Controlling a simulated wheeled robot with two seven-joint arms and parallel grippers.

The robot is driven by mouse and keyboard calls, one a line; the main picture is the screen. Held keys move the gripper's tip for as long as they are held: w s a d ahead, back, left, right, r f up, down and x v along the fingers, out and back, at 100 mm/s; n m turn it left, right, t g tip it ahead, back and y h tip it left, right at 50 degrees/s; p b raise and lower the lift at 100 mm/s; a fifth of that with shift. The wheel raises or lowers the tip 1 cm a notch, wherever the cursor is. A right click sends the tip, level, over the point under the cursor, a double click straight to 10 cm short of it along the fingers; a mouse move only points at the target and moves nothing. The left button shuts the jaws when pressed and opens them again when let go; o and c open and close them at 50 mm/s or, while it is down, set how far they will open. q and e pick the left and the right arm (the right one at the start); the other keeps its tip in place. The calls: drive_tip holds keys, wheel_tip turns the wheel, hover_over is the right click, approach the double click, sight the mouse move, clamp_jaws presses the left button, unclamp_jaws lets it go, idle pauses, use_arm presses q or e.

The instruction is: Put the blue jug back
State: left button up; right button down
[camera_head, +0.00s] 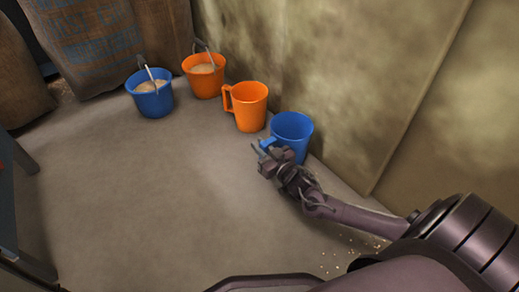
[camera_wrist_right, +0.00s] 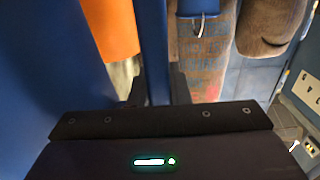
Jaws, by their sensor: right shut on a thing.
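The blue jug (camera_head: 293,130) is upright beside the wall, just right of and nearer than the orange jug (camera_head: 251,106). It looks to be at floor level; its base is partly hidden by my gripper. My right gripper (camera_head: 264,150) is shut on the jug's handle, on the jug's left side. In the right wrist view the blue jug's wall (camera_wrist_right: 35,80) fills the left side, and its handle (camera_wrist_right: 154,50) runs down between the fingers. My left gripper is not in view.
An orange bucket (camera_head: 204,82) and a blue bucket (camera_head: 152,101), both with pale contents, stand farther back near burlap sacks (camera_head: 88,45). The wall (camera_head: 345,80) is close behind the jugs. The floor (camera_head: 150,190) to the left is clear.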

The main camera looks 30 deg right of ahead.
drive_tip(key=shift+r, duration=0.1)
drive_tip(key=c, duration=1.4)
unclamp_jaws()
drive_tip(key=shift+o, duration=0.2)
